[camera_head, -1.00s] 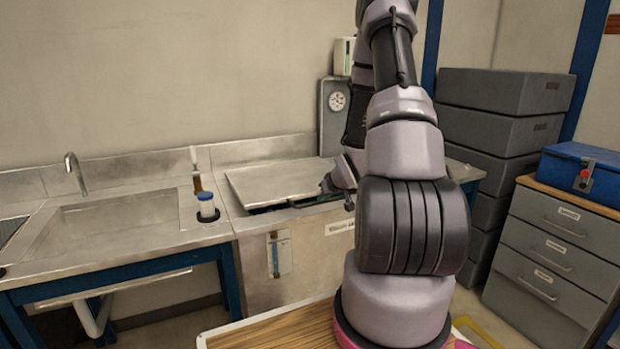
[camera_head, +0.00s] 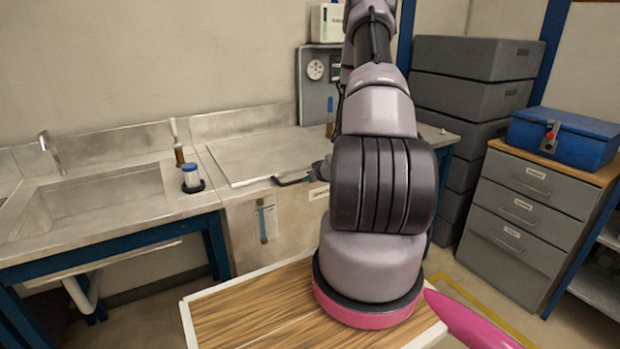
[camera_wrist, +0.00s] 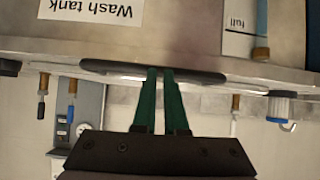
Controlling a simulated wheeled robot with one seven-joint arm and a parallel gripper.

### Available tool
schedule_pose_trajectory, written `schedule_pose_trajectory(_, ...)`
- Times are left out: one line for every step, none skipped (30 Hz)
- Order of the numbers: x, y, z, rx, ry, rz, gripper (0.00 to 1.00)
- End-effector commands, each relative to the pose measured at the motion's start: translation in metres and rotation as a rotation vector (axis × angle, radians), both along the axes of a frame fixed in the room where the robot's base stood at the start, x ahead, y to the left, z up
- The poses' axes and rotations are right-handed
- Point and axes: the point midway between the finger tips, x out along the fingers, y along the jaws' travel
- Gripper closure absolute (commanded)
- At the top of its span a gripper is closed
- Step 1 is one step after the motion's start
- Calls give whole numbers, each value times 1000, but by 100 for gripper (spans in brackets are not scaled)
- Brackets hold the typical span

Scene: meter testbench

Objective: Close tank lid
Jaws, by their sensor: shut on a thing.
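The tank lid (camera_head: 265,152) is a flat metal plate. It lies level on the wash tank (camera_head: 240,235), with no clear gap at its front edge in the head view. Its dark bar handle (camera_head: 290,181) sticks out at the front edge. My gripper (camera_head: 318,172) is at this handle, mostly hidden by my arm. In the wrist view the picture is upside down. There the green fingers of my gripper (camera_wrist: 160,73) are shut on the middle of the dark handle (camera_wrist: 205,76). The lid's right part is hidden behind my arm.
A sink (camera_head: 100,200) with a tap is on the left. A blue-capped bottle (camera_head: 192,178) and a brown-handled tool (camera_head: 178,150) stand close to the lid's left side. A gauge panel (camera_head: 317,85) rises behind. Drawers (camera_head: 540,205) stand at the right.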

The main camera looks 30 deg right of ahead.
Motion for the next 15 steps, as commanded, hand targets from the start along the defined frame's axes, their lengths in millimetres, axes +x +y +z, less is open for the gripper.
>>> schedule_pose_trajectory(-6,1,-20,20,48,-17,100)
schedule_pose_trajectory(-6,1,-20,20,48,-17,100)
schedule_pose_trajectory(-6,2,-20,20,47,-17,100)
schedule_pose_trajectory(-7,2,-19,20,47,-17,100)
schedule_pose_trajectory(-8,2,-19,20,46,-17,100)
schedule_pose_trajectory(-9,1,-17,19,45,-17,100)
schedule_pose_trajectory(-12,1,-15,19,44,-17,100)
schedule_pose_trajectory(-14,1,-12,18,42,-16,100)
schedule_pose_trajectory(-19,1,-8,18,40,-15,100)
schedule_pose_trajectory(-23,1,-4,17,38,-15,100)
schedule_pose_trajectory(-27,2,-1,16,35,-14,100)
schedule_pose_trajectory(-33,1,5,14,31,-14,100)
schedule_pose_trajectory(-38,1,9,12,28,-14,100)
schedule_pose_trajectory(-42,0,14,10,22,-12,100)
schedule_pose_trajectory(-48,0,20,8,18,-12,100)
